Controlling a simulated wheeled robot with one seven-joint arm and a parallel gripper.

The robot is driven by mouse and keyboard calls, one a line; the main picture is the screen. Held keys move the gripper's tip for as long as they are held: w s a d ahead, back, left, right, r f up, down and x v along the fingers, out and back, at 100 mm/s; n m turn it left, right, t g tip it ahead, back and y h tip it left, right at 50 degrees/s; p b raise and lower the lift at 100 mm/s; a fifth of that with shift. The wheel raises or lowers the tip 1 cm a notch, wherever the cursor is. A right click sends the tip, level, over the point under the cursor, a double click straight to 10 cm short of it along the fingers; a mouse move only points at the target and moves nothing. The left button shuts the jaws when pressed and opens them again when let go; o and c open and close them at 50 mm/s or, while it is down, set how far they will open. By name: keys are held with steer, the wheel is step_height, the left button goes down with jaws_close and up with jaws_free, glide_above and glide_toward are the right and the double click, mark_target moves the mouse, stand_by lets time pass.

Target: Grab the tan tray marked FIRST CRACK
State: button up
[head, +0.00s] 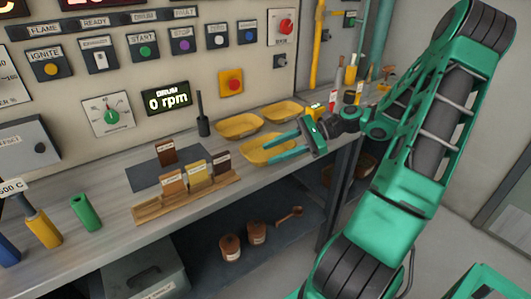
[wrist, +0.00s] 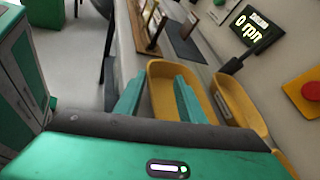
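A wooden rack (head: 190,203) on the bench holds small upright labelled pieces: an orange-brown one (head: 172,184), a yellowish tan one (head: 199,174) and a dark brown one (head: 222,162). Their labels are too small to read, so I cannot tell which says FIRST CRACK. A brown labelled piece (head: 166,151) stands behind them on a dark mat. My gripper (head: 267,149) is open and empty, its teal fingers over a shallow yellow tray to the right of the rack. In the wrist view, my gripper (wrist: 158,80) has its fingers spread over that yellow tray (wrist: 160,105).
Two more yellow trays (head: 239,125) (head: 283,111) lie near the wall panel. A black upright handle (head: 202,116) stands beside them. Coloured cylinders (head: 86,213) stand at the bench's left. A lower shelf (head: 205,262) holds small brown pots (head: 230,247) and a scoop (head: 290,215).

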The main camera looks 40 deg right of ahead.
mark_target(262, 163)
steer(key=x, duration=0.3)
steer(key=shift+s+a, duration=0.2)
steer(key=shift+a, duration=0.15)
steer(key=shift+w+a+f, duration=0.2)
steer(key=shift+a+f, duration=0.1)
steer(key=shift+a, duration=0.1)
jaws_close()
